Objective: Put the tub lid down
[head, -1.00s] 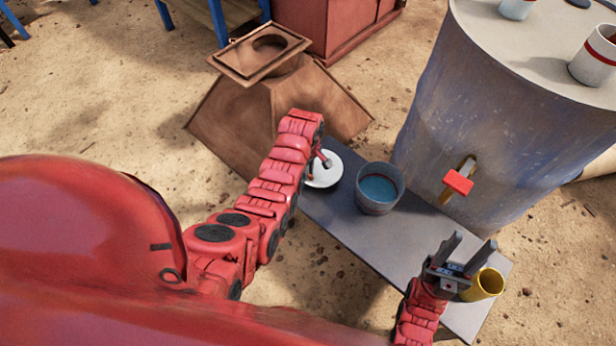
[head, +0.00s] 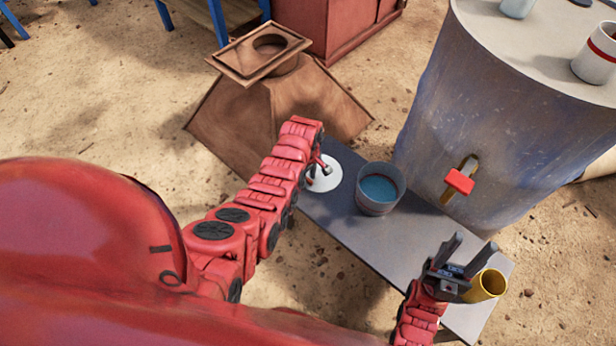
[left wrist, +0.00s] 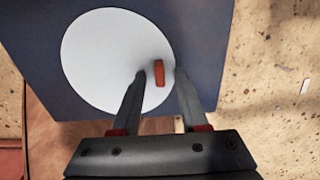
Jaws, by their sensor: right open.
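The tub lid (head: 334,183) is a white disc lying flat at the left end of the grey bench. It also shows in the left wrist view (left wrist: 100,60), with a small red-orange handle (left wrist: 159,73) on it. My left gripper (left wrist: 160,72) is over the lid with its fingers on either side of the handle; gaps show between the fingers and the handle, so it looks open. In the head view this gripper (head: 324,172) is partly hidden by my arm. My right gripper (head: 464,246) is open and empty above the bench's right end. The open tub (head: 378,205), with blue contents, stands right of the lid.
The grey bench (head: 400,250) is clear between the tub and my right gripper. A yellow cup (head: 489,284) stands at its right end. A big drum (head: 440,130) with a red-handled tap (head: 459,181) stands behind. A brown hopper (head: 250,110) is behind the lid.

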